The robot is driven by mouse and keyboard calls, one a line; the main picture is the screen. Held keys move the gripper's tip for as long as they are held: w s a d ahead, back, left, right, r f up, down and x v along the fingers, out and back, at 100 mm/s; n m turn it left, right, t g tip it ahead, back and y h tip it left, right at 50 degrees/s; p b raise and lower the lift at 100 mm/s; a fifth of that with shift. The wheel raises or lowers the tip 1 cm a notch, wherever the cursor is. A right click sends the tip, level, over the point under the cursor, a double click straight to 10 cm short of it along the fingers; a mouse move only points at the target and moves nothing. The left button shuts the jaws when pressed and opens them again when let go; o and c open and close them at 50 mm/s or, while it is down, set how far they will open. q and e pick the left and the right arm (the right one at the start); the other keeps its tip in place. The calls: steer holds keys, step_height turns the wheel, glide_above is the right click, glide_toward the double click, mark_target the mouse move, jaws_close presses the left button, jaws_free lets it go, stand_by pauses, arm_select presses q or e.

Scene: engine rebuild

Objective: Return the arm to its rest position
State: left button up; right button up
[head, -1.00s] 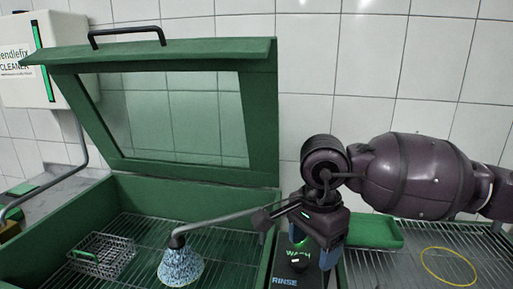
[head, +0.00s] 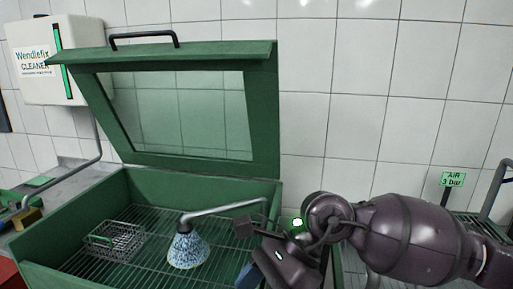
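My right arm (head: 405,238), dark purple, comes in from the right and reaches across the lower part of the head view. Its gripper (head: 254,277) hangs at the bottom edge, in front of the right wall of the green washer. A blue finger pad shows, but the fingertips are partly cut off and the opening cannot be judged. I see nothing held in it. My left gripper is not in view.
The green washer tub (head: 150,190) has its windowed lid (head: 170,110) raised. Inside are a wire basket (head: 115,240) and a blue-speckled nozzle (head: 188,248) on a bent pipe. A bright green light (head: 297,222) glows behind my wrist. An air sign (head: 453,180) stands right.

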steer(key=s+a+r+m+g+y, duration=0.1)
steer(key=s+a+r+m+y, duration=0.3)
steer(key=y, duration=0.4)
steer(key=w+d+r+m+t+y, duration=0.1)
steer(key=w+r+m+t+y, duration=0.45)
steer(key=m, duration=0.55)
steer(key=w+d+f+m+t+h, duration=0.2)
steer(key=d+f+m+t+h, duration=0.55)
steer(key=m, duration=0.65)
steer(key=w+d+f+m+t+h, duration=0.35)
steer(key=d+m+t+h, duration=0.65)
steer(key=m, duration=0.5)
steer(key=s+d+f+m+g+h, duration=0.3)
steer(key=s+d+f+m, duration=0.15)
steer(key=f, duration=0.25)
steer(key=s+d+f+m+g+h, duration=0.25)
steer(key=s+d+f+m, duration=0.2)
steer(key=f, duration=0.25)
steer(key=s+d+f+m+g, duration=0.25)
steer(key=s+f+g, duration=0.25)
steer(key=s, duration=0.4)
steer(key=s+d+f+m+g, duration=0.1)
steer(key=s+f+m+g, duration=0.3)
steer(key=s, duration=0.6)
steer(key=w+f+n+t+y, duration=0.1)
steer(key=w+f+n+t, duration=0.1)
steer(key=w+f+t, duration=0.5)
steer(key=shift+w+f+t+y, duration=0.35)
steer(key=shift+w+f, duration=0.25)
steer(key=shift+w, duration=0.65)
